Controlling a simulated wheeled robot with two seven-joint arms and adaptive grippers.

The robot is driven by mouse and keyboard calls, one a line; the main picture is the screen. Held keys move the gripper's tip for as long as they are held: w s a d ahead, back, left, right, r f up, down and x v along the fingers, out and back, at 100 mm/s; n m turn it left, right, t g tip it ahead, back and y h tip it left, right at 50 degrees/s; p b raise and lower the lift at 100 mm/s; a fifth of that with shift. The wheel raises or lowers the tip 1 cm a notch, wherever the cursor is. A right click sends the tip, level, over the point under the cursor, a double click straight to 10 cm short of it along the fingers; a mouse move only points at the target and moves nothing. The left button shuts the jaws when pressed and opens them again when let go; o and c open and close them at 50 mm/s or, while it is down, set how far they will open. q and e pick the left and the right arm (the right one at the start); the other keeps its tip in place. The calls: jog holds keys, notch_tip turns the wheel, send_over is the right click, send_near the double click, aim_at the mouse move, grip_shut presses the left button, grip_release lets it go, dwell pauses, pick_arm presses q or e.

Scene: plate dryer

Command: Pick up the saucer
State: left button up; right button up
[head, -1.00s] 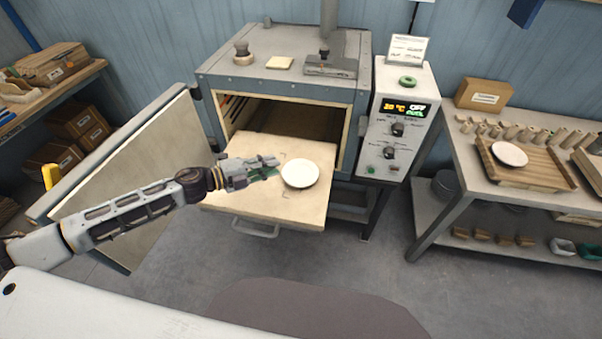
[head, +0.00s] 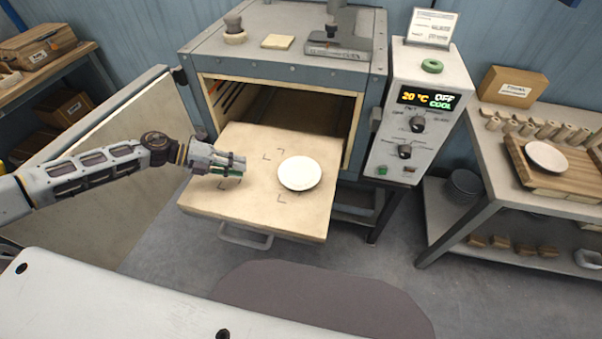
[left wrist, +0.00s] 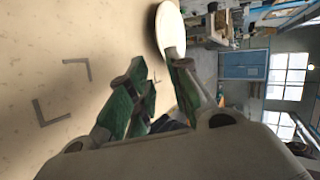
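A white saucer (head: 300,173) lies flat on the pale board (head: 250,215) that sticks out of the open dryer. The left gripper (head: 242,166) is over the left part of the board, its fingers pointing right toward the saucer, with a clear gap between. In the left wrist view the green-padded fingers (left wrist: 157,72) are apart with nothing between them. The saucer (left wrist: 169,25) shows there beyond the fingertips, partly hidden by one finger. A second white saucer (head: 545,156) rests on a wooden rack (head: 580,185) at the right. My right gripper is not in view.
The dryer (head: 285,65) stands behind the board, its door (head: 105,165) swung open at the left. A control box (head: 420,110) reading 20 °C stands to the right. A shelf table (head: 480,165) holds small wooden pieces. The board's front is clear.

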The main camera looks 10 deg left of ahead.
pick_arm(q)
jog(key=shift+x, duration=1.3)
jog(key=shift+p+x, duration=0.35)
jog(key=shift+x, duration=1.85)
jog(key=shift+w+d+f, duration=0.15)
jog(key=shift+d+f, duration=0.1)
jog(key=shift+d, duration=0.4)
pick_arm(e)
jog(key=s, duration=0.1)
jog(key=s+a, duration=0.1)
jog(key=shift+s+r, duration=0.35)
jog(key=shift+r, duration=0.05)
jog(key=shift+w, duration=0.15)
